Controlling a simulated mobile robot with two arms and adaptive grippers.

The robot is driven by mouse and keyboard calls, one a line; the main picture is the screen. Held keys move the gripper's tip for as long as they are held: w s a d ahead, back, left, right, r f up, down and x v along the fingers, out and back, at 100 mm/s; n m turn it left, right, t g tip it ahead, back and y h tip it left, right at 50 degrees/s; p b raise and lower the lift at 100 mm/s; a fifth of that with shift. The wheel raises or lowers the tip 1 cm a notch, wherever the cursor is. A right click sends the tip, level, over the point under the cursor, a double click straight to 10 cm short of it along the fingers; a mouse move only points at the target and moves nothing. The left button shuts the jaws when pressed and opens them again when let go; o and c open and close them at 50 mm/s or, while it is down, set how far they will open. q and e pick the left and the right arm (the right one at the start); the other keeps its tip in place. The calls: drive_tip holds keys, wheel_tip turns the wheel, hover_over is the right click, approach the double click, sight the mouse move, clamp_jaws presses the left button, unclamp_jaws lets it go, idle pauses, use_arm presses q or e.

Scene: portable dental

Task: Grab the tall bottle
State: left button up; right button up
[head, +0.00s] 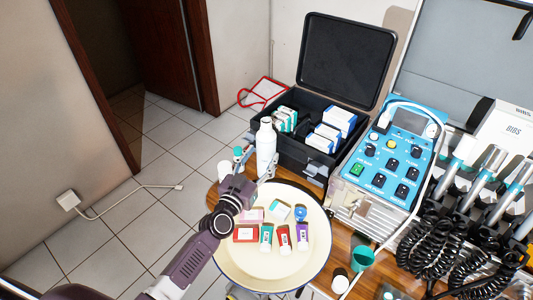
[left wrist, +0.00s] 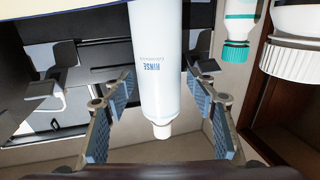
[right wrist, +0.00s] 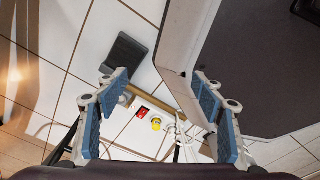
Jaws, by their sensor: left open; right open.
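The tall bottle (head: 266,143) is white and stands upright at the table's back left edge, by the black case. In the left wrist view the bottle (left wrist: 158,70) appears upside down, with the word RINSE on it. My left gripper (head: 255,170) is open at the bottle's near side. In its wrist view the bottle shows between the two spread fingers, with gaps on both sides; I cannot tell how deep it sits between them. My right gripper (right wrist: 153,105) is open and empty above the floor, out of the head view.
A green-capped bottle (left wrist: 239,30) and a white-capped container (left wrist: 292,45) stand close beside the tall bottle. A round cream tray (head: 270,265) with several small boxes and tubes lies in front. The open black case (head: 305,160) and a blue control unit (head: 395,155) stand right.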

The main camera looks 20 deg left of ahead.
sight(262, 155)
use_arm(q)
drive_tip(key=w, duration=0.3)
drive_tip(key=shift+w+d, duration=0.25)
drive_tip(key=shift+w, duration=0.2)
use_arm(e)
drive_tip(key=shift+w+f, duration=0.15)
drive_tip(key=shift+w, duration=0.8)
use_arm(q)
drive_tip(key=shift+s, duration=0.1)
drive_tip(key=shift+c, duration=0.4)
drive_tip(key=c, duration=1.1)
use_arm(e)
drive_tip(key=shift+s+d, duration=0.2)
drive_tip(key=shift+s, duration=0.05)
